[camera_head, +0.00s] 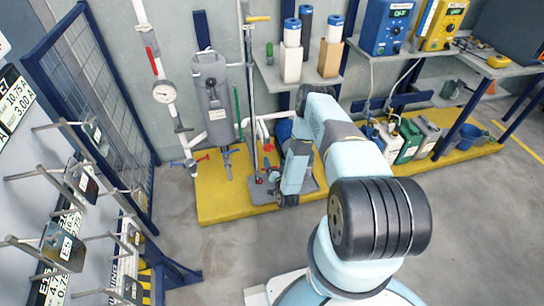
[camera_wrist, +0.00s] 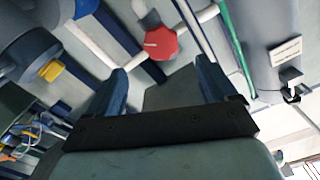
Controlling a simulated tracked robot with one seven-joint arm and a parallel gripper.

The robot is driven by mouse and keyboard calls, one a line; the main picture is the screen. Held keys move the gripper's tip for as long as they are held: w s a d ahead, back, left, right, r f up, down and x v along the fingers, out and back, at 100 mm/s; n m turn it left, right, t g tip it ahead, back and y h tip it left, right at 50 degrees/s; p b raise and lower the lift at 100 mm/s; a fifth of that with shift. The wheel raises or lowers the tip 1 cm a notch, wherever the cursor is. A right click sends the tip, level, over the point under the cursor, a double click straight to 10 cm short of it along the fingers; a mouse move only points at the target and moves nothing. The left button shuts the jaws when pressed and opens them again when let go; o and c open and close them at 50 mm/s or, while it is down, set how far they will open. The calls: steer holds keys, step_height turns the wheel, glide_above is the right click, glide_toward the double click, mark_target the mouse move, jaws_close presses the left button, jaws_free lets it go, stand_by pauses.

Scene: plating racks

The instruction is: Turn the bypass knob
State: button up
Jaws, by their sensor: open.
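A red knob (camera_wrist: 161,43) with a pale pointer mark sits on white piping in the wrist view, just beyond my fingertips and roughly between them. My gripper (camera_wrist: 162,72) is open, with its two dark blue fingers apart and nothing between them. The knob is not touched by either finger, as far as the picture shows. In the head view a small red part (camera_head: 268,147) on the white pipe beside my arm may be this same knob.
A yellow platform (camera_head: 232,205) runs beneath the equipment. A blue mesh panel (camera_head: 95,85) and hook rack with tags are at left. Shelves with filter housings (camera_head: 292,50) and control boxes are behind.

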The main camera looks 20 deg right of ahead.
mark_target(269, 149)
steer(key=shift+s, duration=2)
steer(key=w+n, duration=0.2)
steer(key=w, duration=0.2)
steer(key=w+n, duration=0.2)
steer(key=w, duration=0.3)
steer(key=w+n, duration=0.2)
steer(key=w, duration=0.3)
steer(key=shift+a, duration=0.1)
steer(key=shift+c, duration=0.2)
steer(key=c, duration=1)
steer(key=shift+s+f+m, duration=0.1)
steer(key=shift+m, duration=2.2)
